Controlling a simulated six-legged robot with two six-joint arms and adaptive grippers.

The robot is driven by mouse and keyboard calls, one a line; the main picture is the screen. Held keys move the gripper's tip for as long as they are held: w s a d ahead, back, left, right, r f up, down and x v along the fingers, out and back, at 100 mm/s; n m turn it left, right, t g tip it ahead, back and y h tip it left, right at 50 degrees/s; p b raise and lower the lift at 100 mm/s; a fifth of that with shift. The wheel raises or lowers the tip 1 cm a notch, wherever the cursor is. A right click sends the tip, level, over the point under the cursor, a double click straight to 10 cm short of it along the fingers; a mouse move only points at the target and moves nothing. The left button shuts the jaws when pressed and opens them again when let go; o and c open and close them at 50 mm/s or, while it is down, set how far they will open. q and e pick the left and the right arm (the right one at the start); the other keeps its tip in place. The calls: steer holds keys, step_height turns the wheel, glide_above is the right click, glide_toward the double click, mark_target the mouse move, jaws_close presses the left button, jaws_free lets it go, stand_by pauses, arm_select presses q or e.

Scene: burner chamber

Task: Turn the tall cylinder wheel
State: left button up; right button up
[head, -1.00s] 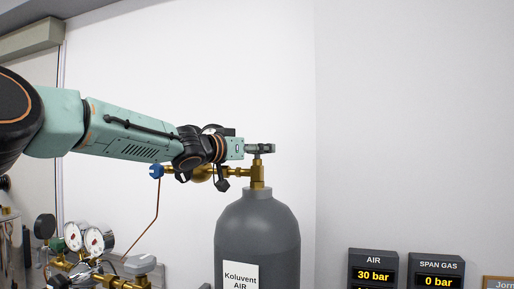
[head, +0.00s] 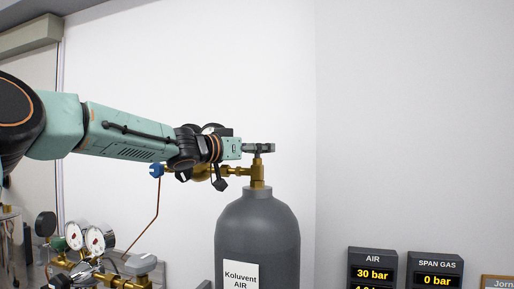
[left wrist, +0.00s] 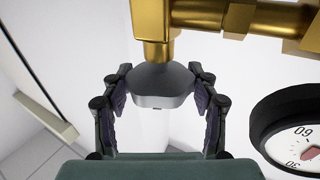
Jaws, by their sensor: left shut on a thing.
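The tall grey cylinder (head: 258,240), labelled "Koluvent AIR", stands upright in the middle of the head view. A brass valve (head: 258,173) sits on its neck. My left gripper (head: 263,148) reaches in level from the left at the top of this valve. In the left wrist view the grey wheel (left wrist: 160,86) lies between the two dark fingers of the left gripper (left wrist: 160,104), which is shut on it from both sides. In the head view the fingers largely hide the wheel. My right gripper is not in view.
A brass regulator with a blue knob (head: 156,170) is beside the valve, close under my left wrist. A black-rimmed gauge (left wrist: 297,137) is close at the gripper's right in the wrist view. Displays (head: 373,272) read AIR 30 bar and SPAN GAS 0 bar.

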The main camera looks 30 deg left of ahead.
arm_select(q)
steer(key=shift+f+m+g+h+p, duration=0.25)
steer(key=shift+m+g+h+p, duration=0.35)
steer(key=shift+m+h, duration=0.85)
stand_by(0.5)
steer(key=shift+m+g+h, duration=0.8)
steer(key=shift+g+h, duration=0.1)
steer(key=shift+h, duration=0.45)
steer(key=shift+m+g+h, duration=0.75)
steer(key=shift+g+h, duration=0.15)
steer(key=shift+h, duration=0.4)
stand_by(2.2)
stand_by(0.4)
steer(key=o, duration=0.9)
steer(key=shift+c, duration=0.2)
steer(key=o, duration=0.3)
steer(key=shift+r, duration=0.2)
